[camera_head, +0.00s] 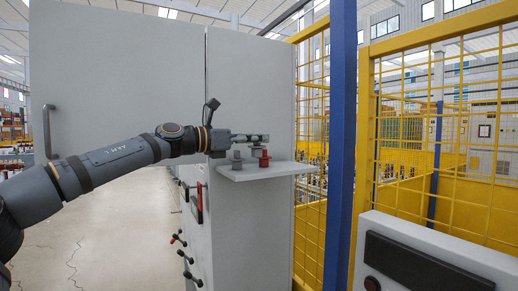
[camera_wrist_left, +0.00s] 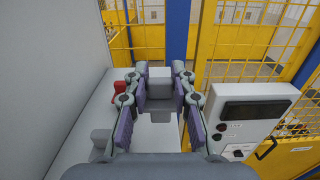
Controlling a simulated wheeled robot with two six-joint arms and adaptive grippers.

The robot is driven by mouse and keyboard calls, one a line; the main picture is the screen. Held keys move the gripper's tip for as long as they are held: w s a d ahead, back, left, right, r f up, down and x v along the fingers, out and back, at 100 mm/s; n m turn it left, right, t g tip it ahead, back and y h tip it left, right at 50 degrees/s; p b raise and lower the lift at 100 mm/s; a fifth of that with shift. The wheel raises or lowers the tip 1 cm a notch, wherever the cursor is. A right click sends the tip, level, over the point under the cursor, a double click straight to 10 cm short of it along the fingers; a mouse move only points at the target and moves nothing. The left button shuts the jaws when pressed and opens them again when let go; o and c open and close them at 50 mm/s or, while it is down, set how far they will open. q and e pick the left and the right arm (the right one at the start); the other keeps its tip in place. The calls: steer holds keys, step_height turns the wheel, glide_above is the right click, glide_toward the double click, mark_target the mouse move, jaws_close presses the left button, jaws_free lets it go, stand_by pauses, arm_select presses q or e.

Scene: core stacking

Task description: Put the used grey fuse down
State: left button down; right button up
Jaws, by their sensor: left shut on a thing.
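My left gripper (camera_head: 258,138) is shut on a grey fuse and holds it above the shelf at the side of the grey cabinet. In the left wrist view the held grey fuse (camera_wrist_left: 160,79) sits between the two fingers of the gripper. In the head view the fingers hide most of it. A second grey fuse (camera_head: 237,160) stands upright on the shelf (camera_head: 245,174), below and left of the fingertips; it shows partly in the wrist view (camera_wrist_left: 100,137). A red fuse (camera_head: 264,159) stands close by, under the fingertips. My right gripper is out of view.
The tall grey cabinet (camera_head: 120,90) stands behind my arm and the shelf. A blue post (camera_head: 342,120) and yellow mesh fence (camera_head: 440,150) stand to the right. A control panel (camera_head: 425,262) is at the lower right. The shelf's right part looks clear.

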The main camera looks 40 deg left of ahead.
mark_target(253, 154)
arm_select(q)
steer(key=shift+a, duration=0.1)
steer(key=shift+f, duration=0.2)
steer(key=f, duration=0.1)
steer(key=f+b, duration=0.1)
steer(key=d+f, duration=0.1)
steer(key=shift+w+f+b, duration=0.35)
steer(key=shift+f, duration=0.05)
steer(key=c, duration=1.1)
jaws_free()
steer(key=shift+s+a, duration=0.1)
steer(key=shift+a, duration=0.1)
